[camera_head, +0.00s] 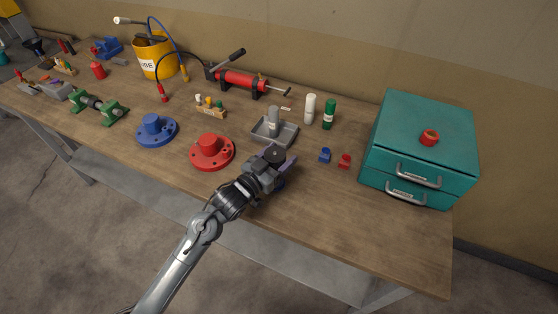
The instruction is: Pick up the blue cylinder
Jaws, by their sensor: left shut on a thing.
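My left gripper (273,160) reaches in from the bottom and is over the front part of the workbench. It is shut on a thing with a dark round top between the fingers. A dark blue part (281,185) shows below the fingers, and I take this thing to be the blue cylinder. The gripper and wrist hide most of it. I cannot tell whether it touches the bench. My right gripper is not in view.
A grey tray (286,136) with a grey bottle (273,121) is just behind the gripper. A red flange (212,151) is to its left; small blue (325,155) and red (344,161) pieces are to its right. A teal toolbox (415,130) stands at the right. The front right bench (350,220) is clear.

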